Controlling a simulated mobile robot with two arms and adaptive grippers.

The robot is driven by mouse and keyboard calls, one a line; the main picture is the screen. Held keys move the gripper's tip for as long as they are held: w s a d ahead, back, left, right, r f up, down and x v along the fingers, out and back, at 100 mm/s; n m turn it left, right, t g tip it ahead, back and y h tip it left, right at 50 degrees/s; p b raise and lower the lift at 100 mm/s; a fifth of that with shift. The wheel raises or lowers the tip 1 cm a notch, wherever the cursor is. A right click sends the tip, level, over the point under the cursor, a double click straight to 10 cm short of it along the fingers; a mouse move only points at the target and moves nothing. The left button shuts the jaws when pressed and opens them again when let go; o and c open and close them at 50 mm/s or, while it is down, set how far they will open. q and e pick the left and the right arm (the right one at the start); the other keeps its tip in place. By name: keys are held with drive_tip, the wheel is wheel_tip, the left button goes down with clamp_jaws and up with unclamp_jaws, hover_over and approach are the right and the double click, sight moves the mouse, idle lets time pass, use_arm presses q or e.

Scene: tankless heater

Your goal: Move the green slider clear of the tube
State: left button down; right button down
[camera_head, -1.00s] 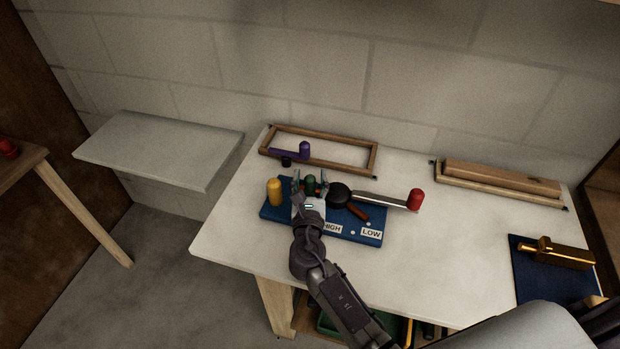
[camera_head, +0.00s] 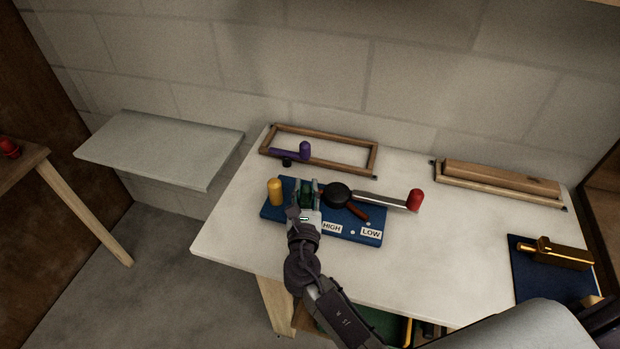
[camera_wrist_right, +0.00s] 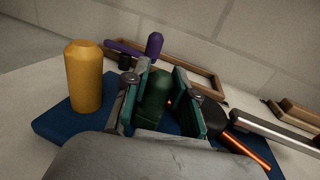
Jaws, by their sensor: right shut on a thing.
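The green slider (camera_head: 306,196) is at the left half of the blue base plate (camera_head: 354,234), just right of a yellow knob (camera_head: 275,191). My right gripper (camera_head: 307,188) is shut on it, a finger on each side. In the right wrist view the dark green slider (camera_wrist_right: 155,100) stands between the two fingers (camera_wrist_right: 163,95). An orange tube (camera_head: 358,211) runs right of the gripper, under the black round hub; its left end is hidden. The tube (camera_wrist_right: 247,153) also shows right of the fingers in the wrist view. My left gripper is not in view.
A grey lever with a red knob (camera_head: 415,199) extends right from a black hub (camera_head: 338,195). A purple handle (camera_head: 303,150) and wooden frame (camera_head: 372,160) lie behind. A brass valve (camera_head: 562,254) sits at the right. The front of the white table (camera_head: 240,245) is clear.

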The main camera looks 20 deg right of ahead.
drive_tip(key=shift+s+a, duration=0.4)
drive_tip(key=shift+s, duration=0.2)
drive_tip(key=shift+s+a, duration=0.35)
drive_tip(key=shift+s, duration=0.2)
drive_tip(key=c, duration=0.9)
unclamp_jaws()
drive_tip(key=v, duration=1.2)
drive_tip(key=shift+f, duration=0.1)
